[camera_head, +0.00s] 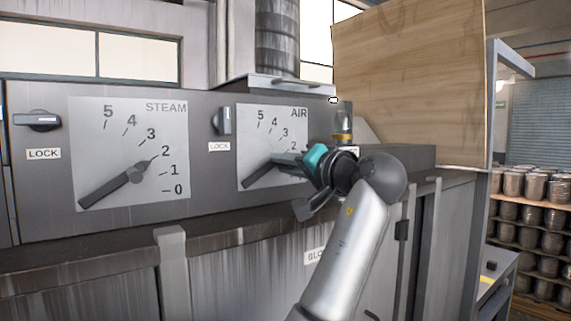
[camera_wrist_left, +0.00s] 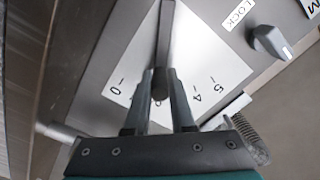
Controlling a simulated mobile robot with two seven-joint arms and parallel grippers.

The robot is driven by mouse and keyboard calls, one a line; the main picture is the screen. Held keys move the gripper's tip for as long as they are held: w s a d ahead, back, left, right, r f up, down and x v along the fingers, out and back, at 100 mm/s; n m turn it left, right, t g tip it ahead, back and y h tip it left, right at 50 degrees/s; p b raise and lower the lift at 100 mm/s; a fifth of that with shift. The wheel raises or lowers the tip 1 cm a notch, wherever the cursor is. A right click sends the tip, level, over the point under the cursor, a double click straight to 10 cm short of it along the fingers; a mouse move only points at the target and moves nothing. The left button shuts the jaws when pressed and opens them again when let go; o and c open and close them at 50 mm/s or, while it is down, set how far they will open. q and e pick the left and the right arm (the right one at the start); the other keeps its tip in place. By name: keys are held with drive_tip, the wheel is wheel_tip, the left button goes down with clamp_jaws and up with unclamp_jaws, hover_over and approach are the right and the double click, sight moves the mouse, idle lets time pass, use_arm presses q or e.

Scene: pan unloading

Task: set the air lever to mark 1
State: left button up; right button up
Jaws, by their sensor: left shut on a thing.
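The AIR dial is a pale plate (camera_head: 250,120) on the grey panel, with marks 5, 4, 3 and 2 showing in the head view. Marks 1 and 0 are hidden behind my gripper there. The dark air lever (camera_head: 257,176) runs from lower left up toward my gripper. It also shows in the left wrist view (camera_wrist_left: 166,40), between my fingers. My left gripper (camera_head: 290,161) is shut on the lever near its hub; its fingertips also show in the wrist view (camera_wrist_left: 161,82). The mark at the lever's near end is partly hidden, so its exact setting is unclear. My right gripper is not in view.
A STEAM dial (camera_head: 115,125) with its own lever (camera_head: 112,188) is to the left. Lock knobs (camera_head: 38,120) and (camera_head: 222,121) sit beside the dials. A brass fitting (camera_head: 343,125) and a wooden board (camera_head: 410,80) stand behind my wrist. Shelves of cans (camera_head: 535,187) are at right.

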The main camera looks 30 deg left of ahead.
use_arm(q)
clamp_jaws()
idle(0.5)
idle(0.4)
drive_tip(key=shift+w+d+f+m+p, duration=0.15)
drive_tip(key=shift+f+m+p, duration=0.15)
drive_tip(key=shift+m, duration=0.3)
drive_tip(key=shift+w+f+m+p, duration=0.15)
drive_tip(key=shift+f+m+p, duration=0.1)
drive_tip(key=shift+m, duration=0.35)
drive_tip(key=shift+f+m, duration=0.3)
drive_tip(key=o, duration=0.6)
unclamp_jaws()
drive_tip(key=shift+o, duration=0.2)
